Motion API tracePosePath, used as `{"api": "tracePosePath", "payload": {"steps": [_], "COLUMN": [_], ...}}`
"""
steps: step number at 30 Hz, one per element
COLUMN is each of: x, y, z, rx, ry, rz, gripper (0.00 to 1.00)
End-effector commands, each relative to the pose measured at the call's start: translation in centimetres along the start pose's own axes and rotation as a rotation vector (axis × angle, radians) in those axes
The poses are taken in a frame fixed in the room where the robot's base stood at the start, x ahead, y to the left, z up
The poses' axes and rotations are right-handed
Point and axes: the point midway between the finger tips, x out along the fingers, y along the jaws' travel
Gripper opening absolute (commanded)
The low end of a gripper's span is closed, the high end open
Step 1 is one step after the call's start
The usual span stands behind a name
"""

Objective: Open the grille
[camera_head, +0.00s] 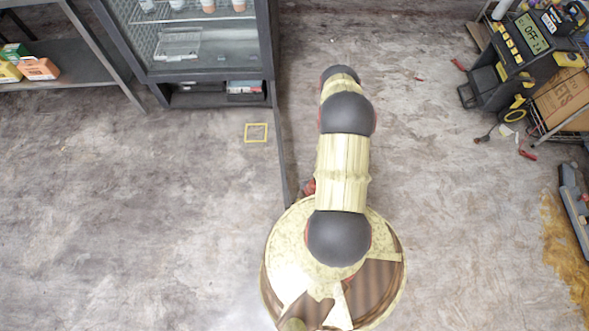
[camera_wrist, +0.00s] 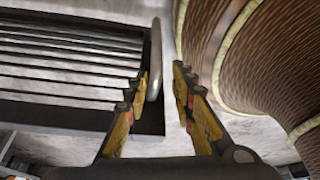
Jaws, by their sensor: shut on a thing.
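The grille (camera_wrist: 60,95) is a dark panel with horizontal slats, filling the left of the wrist view. A rounded upright handle (camera_wrist: 155,58) stands along its edge. My gripper (camera_wrist: 162,84) has its yellow and black fingers on either side of this handle and is shut on it; the exact contact is hard to see. In the head view the grille (camera_head: 281,150) shows nearly edge-on as a thin dark strip, swung out from the cabinet (camera_head: 203,77) toward my base. My arm hides most of the gripper there.
The cabinet front is uncovered, with bottles and a clear box on its shelves. A metal table (camera_head: 75,66) with small boxes (camera_head: 38,69) stands at left. Yellow and black equipment (camera_head: 517,45) and loose tools lie at right. Floor (camera_head: 130,220) left of the grille is mostly clear.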

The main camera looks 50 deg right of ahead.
Motion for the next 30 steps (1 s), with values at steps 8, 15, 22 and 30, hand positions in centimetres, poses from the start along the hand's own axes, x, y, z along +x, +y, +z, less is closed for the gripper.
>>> {"api": "tracePosePath", "payload": {"steps": [8, 15, 22, 30], "x": [-1.0, -1.1, -2.3, -4.0], "y": [-0.8, -0.7, -0.3, 0.4], "z": [-0.3, -0.3, -0.4, -0.4], "rx": [0.001, 0.001, 0.001, 0.000], "ry": [0.004, 0.004, 0.004, 0.002], "rz": [-0.011, -0.010, -0.009, -0.004], "gripper": [0.19, 0.19, 0.19, 0.19]}}
